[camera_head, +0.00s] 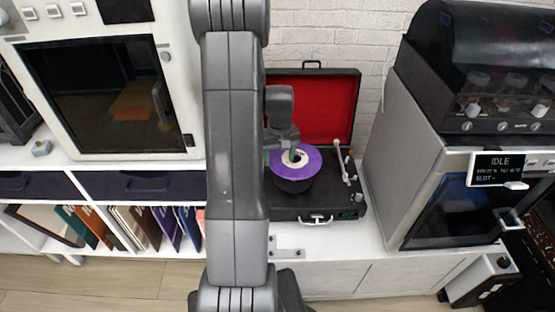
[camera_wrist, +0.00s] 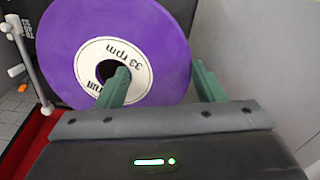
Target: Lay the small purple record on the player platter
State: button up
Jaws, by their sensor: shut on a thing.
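The small purple record (camera_head: 312,161) has a cream label and shows in the head view over the open record player (camera_head: 330,205). In the wrist view the record (camera_wrist: 65,45) fills the upper left, its label reading "33 rpm". My gripper (camera_head: 289,153) is shut on the record: in the wrist view its green fingers (camera_wrist: 161,79) are apart, one at the centre hole, the other by the right edge. The dark platter (camera_head: 294,186) shows partly below the record; the record hides the rest. I cannot tell how big the gap between them is.
The tonearm (camera_head: 341,160) stands to the right of the platter. The player's red-lined lid (camera_head: 322,105) is open behind. A grey machine (camera_head: 395,150) stands close on the right, and a white-framed cabinet (camera_head: 100,95) on the left. My arm hides the player's left side.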

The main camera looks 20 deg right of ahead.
aim_at(279, 181)
jog(key=shift+w+d+f, duration=0.1)
jog(key=shift+w+f, duration=0.1)
jog(key=shift+f+b, duration=0.15)
jog(key=shift+b, duration=0.2)
jog(key=shift+w+f+b, duration=0.15)
jog(key=shift+f+b, duration=0.2)
jog(key=shift+f, duration=0.2)
notch_tip(279, 181, down, 3)
jog(key=shift+f+b, duration=0.1)
jog(key=shift+b, duration=1.1)
jog(key=shift+f, duration=0.4)
jog(key=shift+f+b, duration=0.7)
jog(key=shift+f, duration=0.1)
jog(key=shift+f, duration=0.2)
jog(key=o, duration=1.3)
jog(key=shift+o, duration=0.2)
jog(key=shift+r, duration=0.2)
